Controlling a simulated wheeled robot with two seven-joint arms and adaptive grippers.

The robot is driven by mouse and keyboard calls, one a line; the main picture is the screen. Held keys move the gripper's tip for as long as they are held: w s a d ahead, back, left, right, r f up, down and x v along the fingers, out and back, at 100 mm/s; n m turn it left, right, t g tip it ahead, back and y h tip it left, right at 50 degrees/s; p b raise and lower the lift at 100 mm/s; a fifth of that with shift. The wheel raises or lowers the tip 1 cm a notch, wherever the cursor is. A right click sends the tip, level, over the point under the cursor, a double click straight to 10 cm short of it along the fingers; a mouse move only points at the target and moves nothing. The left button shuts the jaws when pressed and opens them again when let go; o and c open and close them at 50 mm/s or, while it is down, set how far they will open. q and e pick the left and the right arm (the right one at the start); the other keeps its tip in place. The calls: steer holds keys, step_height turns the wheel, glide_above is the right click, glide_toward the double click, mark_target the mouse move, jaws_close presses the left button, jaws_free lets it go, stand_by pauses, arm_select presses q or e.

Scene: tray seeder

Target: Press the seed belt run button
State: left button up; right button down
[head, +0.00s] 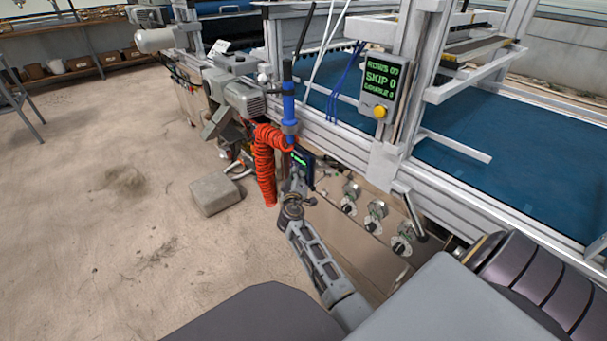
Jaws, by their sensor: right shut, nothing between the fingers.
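My right gripper (296,183) reaches up from the bottom of the head view, shut and empty. Its tip is in front of a small dark panel (308,160) with a green lit display on the machine's side. The gripper covers part of that panel, and I cannot tell whether it touches it. No button can be made out on the panel. I cannot read a label on either control. My left gripper is out of view.
An orange coiled hose (264,165) hangs just left of the gripper, below a blue cylinder (289,106). Several round knobs (376,211) line the lower panel to the right. A blue belt (470,130) runs behind the frame. A grey block (214,194) lies on open floor.

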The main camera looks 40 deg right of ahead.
stand_by(0.4)
steer(key=shift+a+b, duration=0.3)
steer(key=shift+a, duration=0.15)
steer(key=shift+a, duration=0.15)
